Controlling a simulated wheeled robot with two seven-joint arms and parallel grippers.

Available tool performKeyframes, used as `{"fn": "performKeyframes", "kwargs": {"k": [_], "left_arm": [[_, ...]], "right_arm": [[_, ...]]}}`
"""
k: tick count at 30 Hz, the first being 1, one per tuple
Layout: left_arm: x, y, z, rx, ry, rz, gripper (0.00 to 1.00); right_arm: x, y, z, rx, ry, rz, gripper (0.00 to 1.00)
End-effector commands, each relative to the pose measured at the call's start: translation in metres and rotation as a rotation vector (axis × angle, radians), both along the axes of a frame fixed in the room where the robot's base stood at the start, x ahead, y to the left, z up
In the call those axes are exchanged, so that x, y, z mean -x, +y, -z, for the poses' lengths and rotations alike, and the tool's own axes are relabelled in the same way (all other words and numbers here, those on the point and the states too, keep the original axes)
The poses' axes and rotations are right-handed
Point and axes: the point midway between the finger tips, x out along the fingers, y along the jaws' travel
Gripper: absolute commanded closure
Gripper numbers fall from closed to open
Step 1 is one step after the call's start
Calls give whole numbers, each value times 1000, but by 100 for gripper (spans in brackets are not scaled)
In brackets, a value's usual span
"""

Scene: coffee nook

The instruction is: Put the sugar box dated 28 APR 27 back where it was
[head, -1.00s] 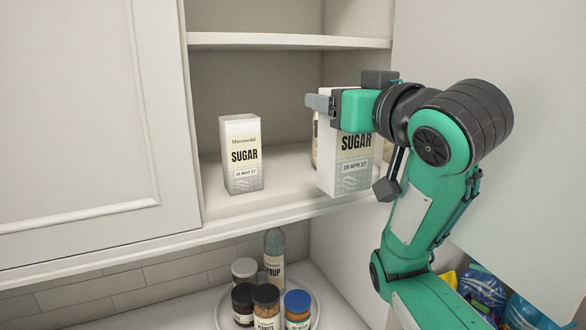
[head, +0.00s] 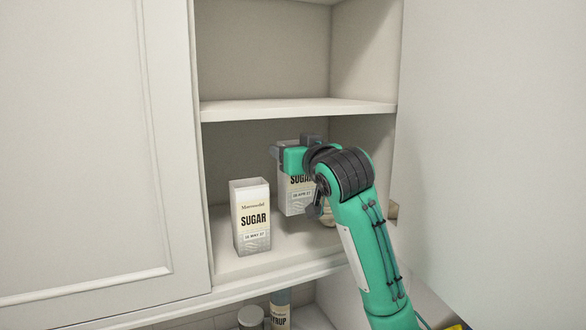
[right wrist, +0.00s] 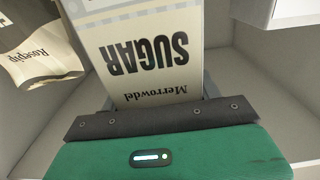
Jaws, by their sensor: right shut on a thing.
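My right gripper (head: 283,155) is shut on the upper part of a white sugar box (head: 297,195), deep in the lower cupboard compartment. The box is upright, with its label to the front; its small date reads as 28 APR 27. My arm covers part of its right side, and I cannot tell whether its base touches the shelf. In the right wrist view the held box (right wrist: 150,50) shows upside down between the fingers. Another sugar box (head: 252,220), dated in MAY 27, stands upright to the left and nearer the front. My left gripper is not in view.
The cupboard's middle shelf (head: 300,108) runs above my gripper. A bag-like package (right wrist: 35,50) lettered Rosepip is beside the held box in the right wrist view. A closed door (head: 90,140) is at left. A syrup bottle (head: 280,312) stands below. Bare shelf floor (head: 290,243) lies in front.

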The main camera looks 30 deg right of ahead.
Motion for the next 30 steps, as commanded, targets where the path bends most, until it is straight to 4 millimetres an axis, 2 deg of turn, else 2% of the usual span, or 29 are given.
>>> {"fn": "performKeyframes", "kwargs": {"k": [1,9,16,22,25,30], "left_arm": [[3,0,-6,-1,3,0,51],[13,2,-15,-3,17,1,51],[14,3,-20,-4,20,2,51],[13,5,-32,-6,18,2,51],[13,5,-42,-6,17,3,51],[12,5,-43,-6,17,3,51]], "right_arm": [[-2,0,5,1,5,-1,88],[0,0,29,0,1,0,88],[0,0,40,0,2,-1,88],[0,0,61,1,3,-1,88],[-2,0,64,0,2,-1,88],[-4,0,70,0,0,0,88]]}}
